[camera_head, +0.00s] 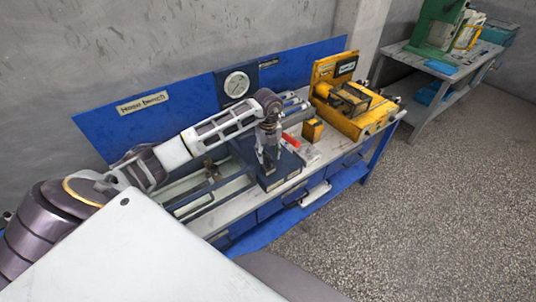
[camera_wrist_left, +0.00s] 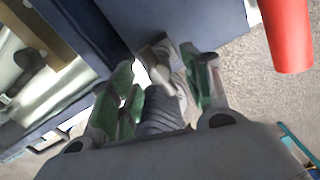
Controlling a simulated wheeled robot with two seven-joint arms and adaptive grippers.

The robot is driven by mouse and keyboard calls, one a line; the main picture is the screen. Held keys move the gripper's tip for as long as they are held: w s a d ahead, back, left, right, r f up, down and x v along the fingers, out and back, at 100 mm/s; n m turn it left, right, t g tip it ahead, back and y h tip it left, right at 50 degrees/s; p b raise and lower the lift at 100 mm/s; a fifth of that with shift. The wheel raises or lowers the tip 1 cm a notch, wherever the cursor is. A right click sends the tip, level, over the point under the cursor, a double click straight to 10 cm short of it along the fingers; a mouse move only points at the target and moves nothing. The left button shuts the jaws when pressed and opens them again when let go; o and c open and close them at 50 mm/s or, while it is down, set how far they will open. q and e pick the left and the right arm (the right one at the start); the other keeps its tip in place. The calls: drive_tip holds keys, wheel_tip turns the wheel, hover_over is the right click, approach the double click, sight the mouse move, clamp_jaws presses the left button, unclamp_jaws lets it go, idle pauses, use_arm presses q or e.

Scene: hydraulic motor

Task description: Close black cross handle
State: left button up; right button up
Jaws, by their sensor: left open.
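My left gripper (camera_head: 268,165) reaches down over the dark blue block (camera_head: 283,172) below the pressure gauge. In the left wrist view my left gripper (camera_wrist_left: 160,85) is open, with greenish fingers apart. A dark ribbed round piece (camera_wrist_left: 163,110) and a grey piece (camera_wrist_left: 160,62) show between the fingers. I cannot tell whether either belongs to the black cross handle. No clear cross shape shows in the head view, where the gripper covers that spot. My right gripper is not in view.
A red handle (camera_head: 291,140) is right of the gripper; it also shows in the left wrist view (camera_wrist_left: 287,35). The gauge (camera_head: 237,85) stands behind, on the blue back panel (camera_head: 180,100).

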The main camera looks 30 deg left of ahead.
use_arm(q)
drive_tip(key=shift+f, duration=0.75)
clamp_jaws()
